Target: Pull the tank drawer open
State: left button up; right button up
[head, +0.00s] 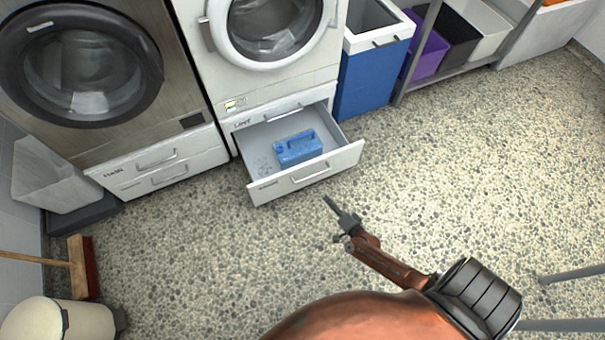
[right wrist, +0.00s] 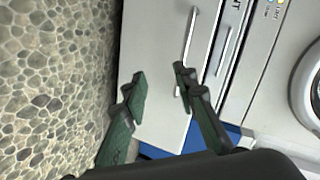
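The tank drawer (head: 330,165), the lower one under the white machine, stands pulled out, with a blue container (head: 298,148) lying inside. Its label is too small to read. Its silver bar handle (head: 310,174) is on the white front, and what looks like the same handle shows in the right wrist view (right wrist: 189,38). My right gripper (head: 333,205) is just in front of the drawer front, apart from the handle. In the right wrist view (right wrist: 160,78) its fingers are spread with nothing between them. My left gripper is not in view.
A shut drawer with its own handle (head: 283,113) sits above the open one. A blue bin (head: 372,78) stands right of the machine. Shut drawers (head: 160,170) are under the dark machine. A broom (head: 82,266) and a pale bin (head: 60,320) are at left.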

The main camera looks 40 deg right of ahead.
aim_at(313, 176)
pick_arm(q)
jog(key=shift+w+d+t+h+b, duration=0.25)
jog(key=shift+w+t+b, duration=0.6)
jog(key=shift+b, duration=1.2)
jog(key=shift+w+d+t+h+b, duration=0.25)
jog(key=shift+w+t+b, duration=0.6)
jog(key=shift+b, duration=1.2)
pick_arm(e)
jog(key=shift+w+d+f+m+t+h, duration=0.2)
jog(key=shift+w+d+m, duration=0.5)
jog(key=shift+w, duration=1.85)
jog(key=shift+w+d+f+m+t+h, duration=0.1)
jog(key=shift+w+d+m+t+h, duration=0.2)
jog(key=shift+w+m, duration=1.6)
jog(key=shift+w+d+f+m+t+h, duration=0.2)
jog(key=shift+w+d+t+h, duration=0.15)
jog(key=shift+w, duration=2.9)
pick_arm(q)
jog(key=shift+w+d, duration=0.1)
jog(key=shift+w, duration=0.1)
pick_arm(e)
jog(key=shift+c, duration=0.2)
grip_shut()
